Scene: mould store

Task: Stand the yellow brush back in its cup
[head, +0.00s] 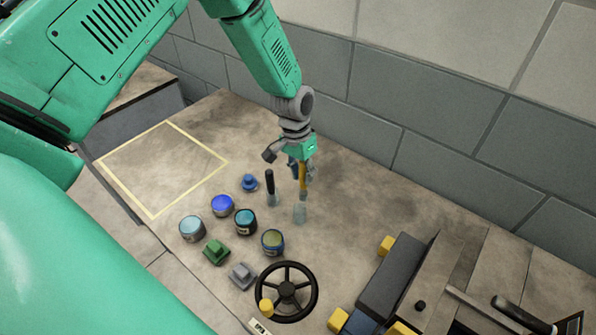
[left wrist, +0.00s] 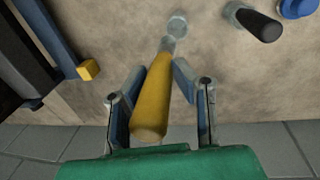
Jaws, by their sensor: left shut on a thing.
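The yellow brush (head: 303,181) is held handle up, bristle end down, in my left gripper (head: 301,172). My left gripper is shut on its handle; the yellow handle also fills the middle of the left wrist view (left wrist: 152,100), between the two fingers (left wrist: 160,108). A pale, see-through cup (head: 300,213) stands on the worktop right below the brush; it also shows in the left wrist view (left wrist: 177,23), past the brush's lower end. I cannot tell whether the tip is above the rim or inside. My right gripper is not in view.
A black-handled brush (head: 270,181) stands in another cup close left. Several paint tins, such as a teal one (head: 245,221), a green block (head: 216,251) and a black handwheel (head: 287,291) lie nearer. A grey wall (head: 350,118) rises behind. The taped square (head: 160,168) is empty.

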